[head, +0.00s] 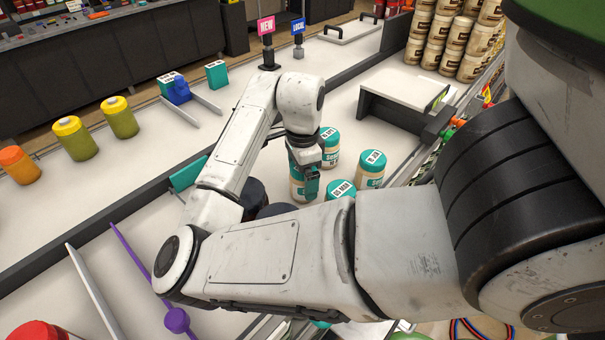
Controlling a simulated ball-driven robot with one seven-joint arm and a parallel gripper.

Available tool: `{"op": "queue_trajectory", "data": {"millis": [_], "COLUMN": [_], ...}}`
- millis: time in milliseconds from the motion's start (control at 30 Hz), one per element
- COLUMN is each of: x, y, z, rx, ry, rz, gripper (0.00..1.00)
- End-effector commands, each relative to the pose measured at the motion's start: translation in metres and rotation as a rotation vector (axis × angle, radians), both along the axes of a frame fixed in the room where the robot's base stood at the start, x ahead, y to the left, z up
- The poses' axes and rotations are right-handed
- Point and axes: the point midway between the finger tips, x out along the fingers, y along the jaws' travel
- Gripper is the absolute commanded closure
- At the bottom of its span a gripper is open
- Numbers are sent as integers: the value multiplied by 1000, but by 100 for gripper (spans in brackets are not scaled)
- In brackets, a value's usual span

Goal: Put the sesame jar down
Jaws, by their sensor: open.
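Several cream jars with teal lids stand close together on the white counter in the head view. One sesame jar (296,184) is directly at my gripper (309,188), partly hidden behind it. The jaws are open, and I cannot tell whether a finger still touches this jar. It looks upright, but its base is hard to see. A second jar (330,156) stands just behind, a third jar (370,177) to the right, and another jar (341,188) in front, its lower part hidden by my arm.
Yellow jars (76,143) and an orange jar (18,165) stand at the left. A white scale-like device (407,88) is at the right. NEW (266,26) and LOCAL (298,26) signs stand behind. The white counter (340,95) is clear behind the jars.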

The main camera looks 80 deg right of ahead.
Motion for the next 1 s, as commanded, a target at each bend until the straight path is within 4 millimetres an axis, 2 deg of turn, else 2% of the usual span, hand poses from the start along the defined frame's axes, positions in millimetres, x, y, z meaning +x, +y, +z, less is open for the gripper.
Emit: {"op": "queue_trajectory", "data": {"millis": [267,700,833,1000], "x": [0,1,1,0], "y": [-1,0,0,0], "z": [14,99,114,123], "rx": [-2,-1,-2,-1], "ry": [-2,-5,-3,-1], "rz": [-2,-3,-1,-1], "gripper": [2,2,2,2]}}
